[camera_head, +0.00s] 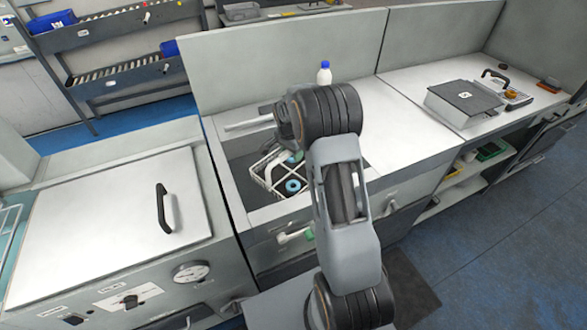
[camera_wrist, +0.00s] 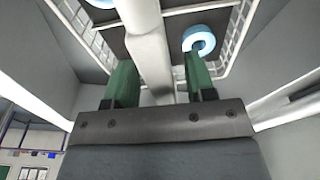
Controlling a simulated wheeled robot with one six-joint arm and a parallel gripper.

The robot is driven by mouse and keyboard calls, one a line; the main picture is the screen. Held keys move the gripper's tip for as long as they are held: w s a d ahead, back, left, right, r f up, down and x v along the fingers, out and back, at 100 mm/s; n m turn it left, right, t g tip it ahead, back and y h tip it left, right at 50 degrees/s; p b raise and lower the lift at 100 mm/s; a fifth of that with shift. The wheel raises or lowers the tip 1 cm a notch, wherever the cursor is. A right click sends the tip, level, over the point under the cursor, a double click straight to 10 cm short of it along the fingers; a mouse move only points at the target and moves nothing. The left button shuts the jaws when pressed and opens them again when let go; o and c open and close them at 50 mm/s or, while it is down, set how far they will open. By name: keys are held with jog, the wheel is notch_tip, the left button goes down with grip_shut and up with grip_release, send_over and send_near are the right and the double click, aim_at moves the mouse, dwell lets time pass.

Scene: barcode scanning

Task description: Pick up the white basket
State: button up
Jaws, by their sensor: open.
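The white basket (camera_head: 258,172) has open grid walls and sits in the sink recess of the counter. My arm hides its right part in the head view. A light blue ring (camera_head: 293,186) lies in it. In the wrist view, the basket's grid wall (camera_wrist: 236,38) and the blue ring (camera_wrist: 198,40) show beyond my gripper (camera_wrist: 160,80). The two green fingers are apart. A thick pale bar (camera_wrist: 149,45) runs between and past them; I cannot tell what it is or whether they touch it.
The sink walls (camera_head: 236,170) close in around the basket. A white bottle with a blue cap (camera_head: 324,73) stands behind it. A machine with a black-handled lid (camera_head: 110,220) is at left. A grey box (camera_head: 463,101) stands on the right counter.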

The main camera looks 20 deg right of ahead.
jog(key=shift+f, duration=0.2)
dwell(0.5)
grip_shut()
dwell(0.3)
